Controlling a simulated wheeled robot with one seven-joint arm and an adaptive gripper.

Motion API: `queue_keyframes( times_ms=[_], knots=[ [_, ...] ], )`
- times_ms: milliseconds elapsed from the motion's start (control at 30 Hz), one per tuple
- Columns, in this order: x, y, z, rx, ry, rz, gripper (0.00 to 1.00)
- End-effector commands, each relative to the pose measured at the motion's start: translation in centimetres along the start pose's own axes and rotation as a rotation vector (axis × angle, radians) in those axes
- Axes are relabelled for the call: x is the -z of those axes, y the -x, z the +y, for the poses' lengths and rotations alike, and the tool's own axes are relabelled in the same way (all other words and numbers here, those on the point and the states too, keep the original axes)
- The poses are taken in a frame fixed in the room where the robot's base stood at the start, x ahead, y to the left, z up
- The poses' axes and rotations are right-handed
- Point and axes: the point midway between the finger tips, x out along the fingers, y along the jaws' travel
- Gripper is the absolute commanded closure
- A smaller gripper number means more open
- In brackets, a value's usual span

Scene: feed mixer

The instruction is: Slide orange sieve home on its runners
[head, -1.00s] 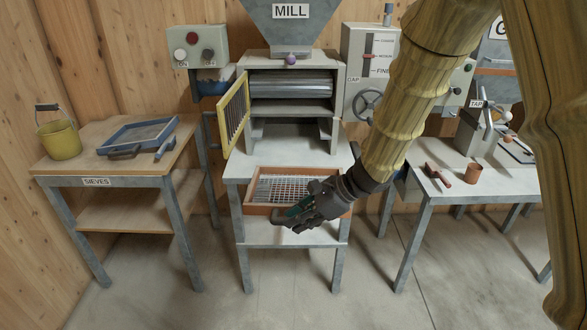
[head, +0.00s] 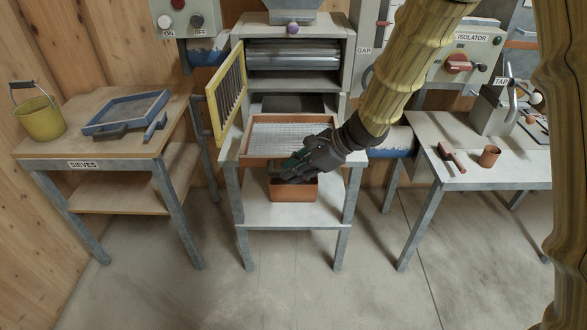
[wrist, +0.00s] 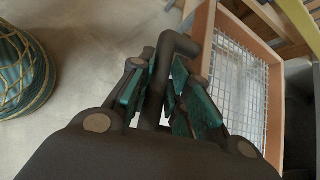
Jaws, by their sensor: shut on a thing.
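The orange sieve (head: 285,138), an orange-brown frame with wire mesh, lies flat at the front of the mill, below the roller opening. Its back edge is close to the mill's lower opening (head: 290,103); the runners cannot be made out. My gripper (head: 298,168) is at the sieve's front edge. In the wrist view, its teal-padded fingers (wrist: 165,95) are shut around a dark bent handle (wrist: 172,50) beside the sieve frame. The mesh shows to the right of the fingers (wrist: 235,85). My gripper hides part of the sieve's front right side.
A yellow barred guard (head: 228,92) stands swung open at the mill's left. An orange-brown box (head: 294,192) is below my gripper. A blue-framed sieve (head: 126,110) and a yellow bucket (head: 40,119) are on the left table. The right table holds an orange cup (head: 489,156).

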Motion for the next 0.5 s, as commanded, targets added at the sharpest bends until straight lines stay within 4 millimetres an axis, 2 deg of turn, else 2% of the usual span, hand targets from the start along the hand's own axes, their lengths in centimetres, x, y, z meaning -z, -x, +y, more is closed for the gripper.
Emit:
queue_keyframes(
  times_ms=[500],
  knots=[
    [1.0,-1.3,-3.5,-0.003,0.003,-0.001,1.0]
  ],
)
